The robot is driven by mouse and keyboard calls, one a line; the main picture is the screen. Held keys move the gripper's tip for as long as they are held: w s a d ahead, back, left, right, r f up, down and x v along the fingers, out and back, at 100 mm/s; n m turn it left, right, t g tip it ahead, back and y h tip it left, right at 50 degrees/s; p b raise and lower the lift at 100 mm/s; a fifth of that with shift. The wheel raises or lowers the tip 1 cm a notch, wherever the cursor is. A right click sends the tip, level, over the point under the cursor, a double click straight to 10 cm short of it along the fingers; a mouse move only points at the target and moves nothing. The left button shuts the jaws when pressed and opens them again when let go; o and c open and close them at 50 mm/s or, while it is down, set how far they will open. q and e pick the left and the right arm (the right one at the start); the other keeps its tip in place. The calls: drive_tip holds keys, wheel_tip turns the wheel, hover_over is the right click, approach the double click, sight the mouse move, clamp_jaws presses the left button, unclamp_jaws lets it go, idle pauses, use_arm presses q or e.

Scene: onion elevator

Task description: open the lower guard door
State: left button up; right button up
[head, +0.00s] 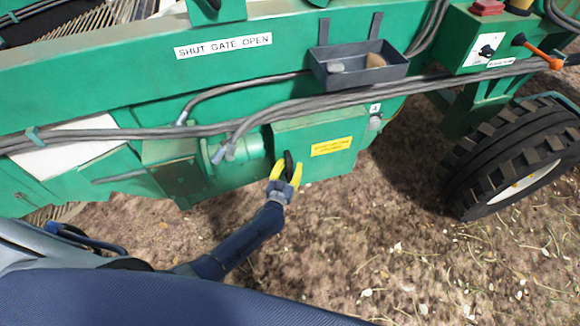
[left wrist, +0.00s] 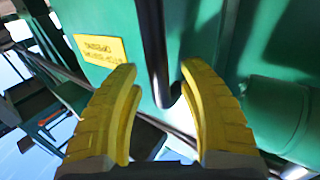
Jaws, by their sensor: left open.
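The lower guard door (head: 290,138) is a green box-like panel low on the machine's side, and it looks closed. It carries a yellow label (head: 331,147), which also shows in the left wrist view (left wrist: 102,49). A black bar handle (head: 289,160) stands near the door's left edge. My left gripper (head: 285,170) has its yellow fingers open at the handle. In the left wrist view the handle (left wrist: 153,50) runs down between the open fingertips (left wrist: 159,75). I cannot tell whether either finger touches it. My right gripper is not in view.
A grey tray (head: 358,67) with small items hangs above the door. Hoses (head: 300,106) cross just over the door's top. A green motor-like cylinder (head: 240,150) sits left of it. A big tyre (head: 515,160) stands at the right. The soil in front is open.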

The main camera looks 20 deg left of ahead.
use_arm(q)
clamp_jaws()
idle(0.4)
